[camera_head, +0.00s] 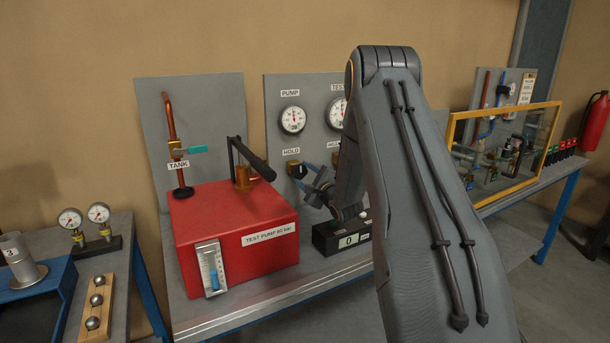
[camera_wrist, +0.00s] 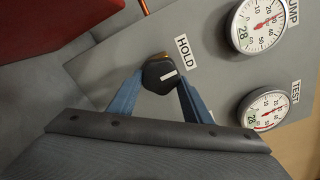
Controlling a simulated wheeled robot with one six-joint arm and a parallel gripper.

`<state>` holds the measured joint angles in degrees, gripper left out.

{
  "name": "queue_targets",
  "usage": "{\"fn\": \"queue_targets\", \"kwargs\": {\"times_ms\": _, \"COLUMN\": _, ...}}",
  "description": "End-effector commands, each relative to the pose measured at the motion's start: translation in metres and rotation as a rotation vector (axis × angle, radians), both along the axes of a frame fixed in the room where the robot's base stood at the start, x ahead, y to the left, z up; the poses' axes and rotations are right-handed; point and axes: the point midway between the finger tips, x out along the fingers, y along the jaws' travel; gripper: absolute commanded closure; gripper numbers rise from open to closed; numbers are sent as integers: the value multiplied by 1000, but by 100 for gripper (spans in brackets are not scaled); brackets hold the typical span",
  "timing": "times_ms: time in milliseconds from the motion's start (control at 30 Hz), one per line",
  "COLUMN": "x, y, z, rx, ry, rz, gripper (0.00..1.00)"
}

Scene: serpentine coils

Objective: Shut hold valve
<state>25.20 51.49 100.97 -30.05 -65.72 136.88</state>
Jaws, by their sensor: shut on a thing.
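The hold valve is a dark knob with a white line on its face, under the HOLD label on the grey panel (camera_head: 275,110). The knob (camera_head: 294,169) shows in the head view, and in the wrist view the same knob (camera_wrist: 161,74) sits between two blue fingers. My gripper (camera_wrist: 160,85) is shut on the knob, with a finger on each side of it. In the head view my gripper (camera_head: 308,178) reaches the panel from the right, and my arm hides part of the panel. A brass part shows behind the knob.
A red test pump box (camera_head: 235,235) with a black lever (camera_head: 252,160) stands left of the valve. The PUMP gauge (camera_head: 292,120) and TEST gauge (camera_head: 337,112) are above. A counter box (camera_head: 340,240) reading 0 is below. A yellow-framed screen (camera_head: 452,130) stands right.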

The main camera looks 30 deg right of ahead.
Motion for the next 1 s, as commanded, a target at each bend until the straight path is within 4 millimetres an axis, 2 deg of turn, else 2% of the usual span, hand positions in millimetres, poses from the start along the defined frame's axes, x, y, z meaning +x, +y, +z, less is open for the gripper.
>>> {"fn": "queue_targets", "kwargs": {"times_ms": 667, "x": -1, "y": -1, "z": -2, "rx": 62, "ry": 4, "rz": -2, "gripper": 78}}
{"fn": "queue_targets", "kwargs": {"times_ms": 700, "x": -1, "y": -1, "z": -2, "rx": 62, "ry": 4, "rz": -2, "gripper": 50}}
{"fn": "queue_targets", "kwargs": {"times_ms": 767, "x": -1, "y": 0, "z": -2, "rx": 61, "ry": 4, "rz": -2, "gripper": 40}}
{"fn": "queue_targets", "kwargs": {"times_ms": 800, "x": 0, "y": 0, "z": -1, "rx": 61, "ry": 3, "rz": -2, "gripper": 37}}
{"fn": "queue_targets", "kwargs": {"times_ms": 1000, "x": 0, "y": 1, "z": -1, "rx": 60, "ry": 3, "rz": 1, "gripper": 37}}
